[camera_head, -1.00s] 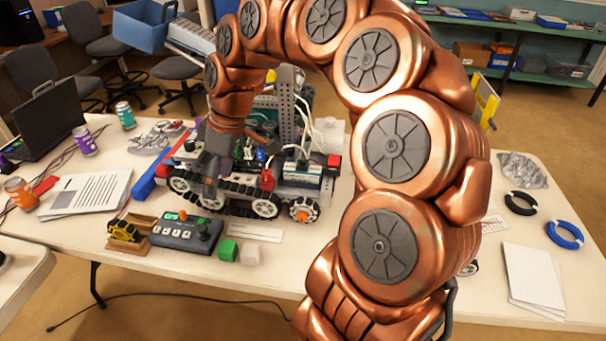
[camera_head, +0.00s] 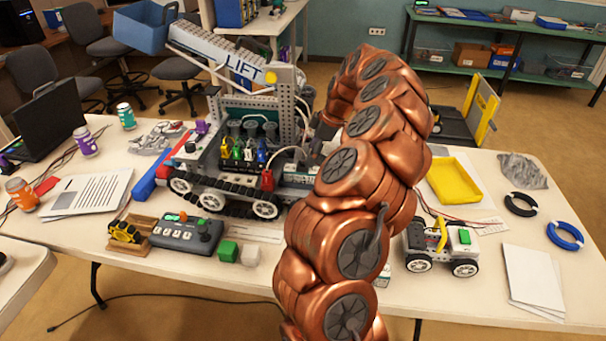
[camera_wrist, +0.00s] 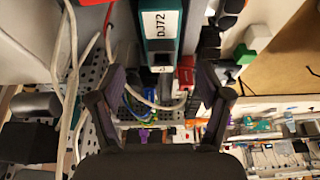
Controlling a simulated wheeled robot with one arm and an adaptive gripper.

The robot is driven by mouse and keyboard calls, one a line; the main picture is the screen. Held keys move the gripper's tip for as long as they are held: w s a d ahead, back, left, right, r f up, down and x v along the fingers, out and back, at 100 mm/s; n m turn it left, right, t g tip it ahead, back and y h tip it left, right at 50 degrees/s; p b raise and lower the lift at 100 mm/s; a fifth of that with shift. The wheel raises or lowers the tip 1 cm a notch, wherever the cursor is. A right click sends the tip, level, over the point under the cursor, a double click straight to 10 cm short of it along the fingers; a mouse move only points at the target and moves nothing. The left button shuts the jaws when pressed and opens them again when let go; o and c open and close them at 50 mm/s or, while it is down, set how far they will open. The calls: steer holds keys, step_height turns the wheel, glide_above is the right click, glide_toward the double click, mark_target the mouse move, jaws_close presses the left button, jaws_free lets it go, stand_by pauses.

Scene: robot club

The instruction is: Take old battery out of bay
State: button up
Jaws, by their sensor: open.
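In the wrist view a teal battery (camera_wrist: 160,52) with a white "DJ72" label lies ahead of my gripper (camera_wrist: 160,84). The two dark fingers are spread wide, with the battery's near end in line with the gap and nothing held. A red connector (camera_wrist: 186,72) sits beside that end, with white and blue wires near the fingers. In the head view the tracked robot (camera_head: 240,205) stands on the table. My gripper (camera_head: 322,142) is partly hidden at its right side. My arm hides most of the bay area, and I cannot make out the battery there.
The robot's raised lift arm (camera_head: 225,58) and upright frame (camera_head: 287,110) stand close to my gripper. A yellow tray (camera_head: 453,181) and small wheeled cart (camera_head: 440,250) are right of my arm. A controller (camera_head: 186,234) lies at the front left. Loose wires cross the bay area.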

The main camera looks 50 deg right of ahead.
mark_target(303, 165)
steer(key=x, duration=0.1)
steer(key=p+x, duration=0.1)
steer(key=x, duration=0.1)
steer(key=p+x, duration=0.1)
steer(key=x, duration=0.1)
steer(key=shift+w+a+r, duration=0.1)
steer(key=shift+w+a, duration=0.2)
steer(key=shift+a, duration=0.05)
steer(key=shift+w+f, duration=0.1)
steer(key=shift+f, duration=0.3)
steer(key=shift+c, duration=0.2)
jaws_close()
